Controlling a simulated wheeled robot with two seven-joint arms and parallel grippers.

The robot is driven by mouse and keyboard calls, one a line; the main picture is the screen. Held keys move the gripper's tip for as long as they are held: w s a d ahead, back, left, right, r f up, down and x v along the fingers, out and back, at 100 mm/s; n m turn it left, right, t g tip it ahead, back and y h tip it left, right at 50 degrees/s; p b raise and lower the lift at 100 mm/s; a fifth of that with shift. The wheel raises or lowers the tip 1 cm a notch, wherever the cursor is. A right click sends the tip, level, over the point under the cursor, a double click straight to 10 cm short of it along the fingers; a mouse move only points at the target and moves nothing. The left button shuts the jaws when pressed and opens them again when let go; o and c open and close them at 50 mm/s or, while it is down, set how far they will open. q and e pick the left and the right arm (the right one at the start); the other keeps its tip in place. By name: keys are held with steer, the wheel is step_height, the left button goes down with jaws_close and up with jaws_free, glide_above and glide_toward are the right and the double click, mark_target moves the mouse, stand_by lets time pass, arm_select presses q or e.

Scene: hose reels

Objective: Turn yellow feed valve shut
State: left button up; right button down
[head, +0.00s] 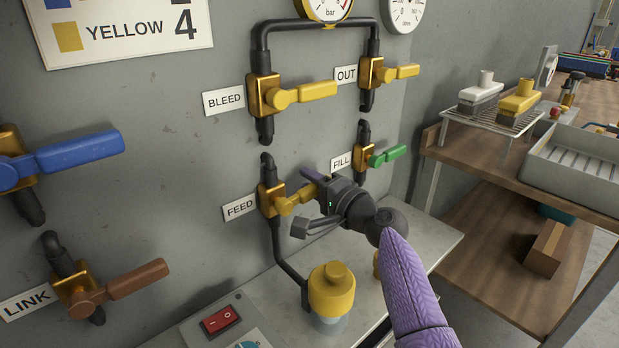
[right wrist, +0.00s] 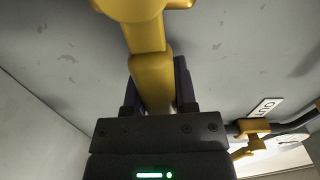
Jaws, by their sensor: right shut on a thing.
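The feed valve is a brass body (head: 270,199) beside the FEED label (head: 240,207), with a yellow lever handle (head: 294,203) reaching right and slightly up from it, across its upright pipe. My right gripper (head: 310,200) comes in from the lower right and is shut on this handle. In the right wrist view the yellow handle (right wrist: 150,75) runs down between my dark fingers, with its hub at the top edge. The gripper hides the handle's outer end in the head view. My left gripper is not in view.
The FILL valve's green handle (head: 387,156) is close above my gripper. The BLEED handle (head: 305,93) and OUT handle (head: 398,72) are yellow too. A yellow-capped filter (head: 331,289) stands below. Blue (head: 80,153) and brown (head: 138,279) handles are left; a wooden bench (head: 480,152) is right.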

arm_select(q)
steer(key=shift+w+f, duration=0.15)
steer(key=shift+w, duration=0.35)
arm_select(e)
steer(key=shift+f+m, duration=0.5)
steer(key=shift+m, duration=0.2)
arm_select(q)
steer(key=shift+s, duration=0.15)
arm_select(e)
steer(key=shift+c, duration=2)
jaws_free()
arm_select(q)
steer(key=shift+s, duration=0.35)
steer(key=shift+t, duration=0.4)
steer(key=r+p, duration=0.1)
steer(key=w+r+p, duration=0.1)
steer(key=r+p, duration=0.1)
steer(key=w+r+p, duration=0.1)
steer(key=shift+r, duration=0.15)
arm_select(e)
steer(key=v, duration=1)
